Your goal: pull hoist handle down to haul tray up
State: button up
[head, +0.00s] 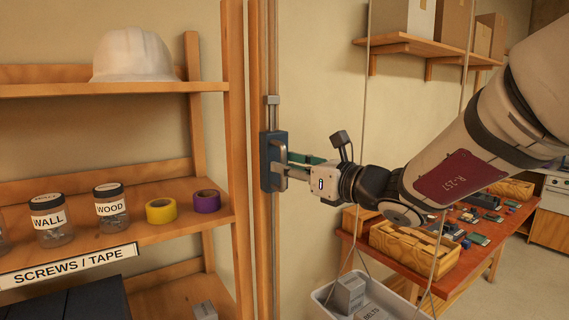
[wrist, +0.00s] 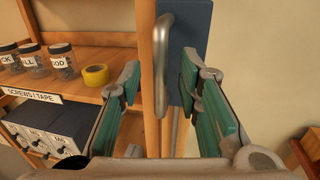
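The hoist handle is a grey metal bar (head: 277,161) on a blue slider block (head: 266,172), set on a vertical rail beside the shelf post. In the wrist view the handle (wrist: 160,70) stands upright between the fingers, in front of the blue block (wrist: 192,40). My gripper (head: 290,166) is at the handle from the right. In the wrist view its green-padded fingers (wrist: 160,80) are apart on either side of the bar, with gaps showing. The grey tray (head: 325,298) hangs on cords at the bottom, holding grey boxes, one marked BELTS; its lower part is cut off.
A wooden shelf unit (head: 236,120) at left holds a white hard hat (head: 134,56), labelled jars and tape rolls. A workbench (head: 480,245) with wooden bins stands behind the tray at right. A wall shelf (head: 420,46) with boxes is above. Tray cords (head: 367,100) run up behind my arm.

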jog(key=shift+x, duration=1.15)
grip_shut()
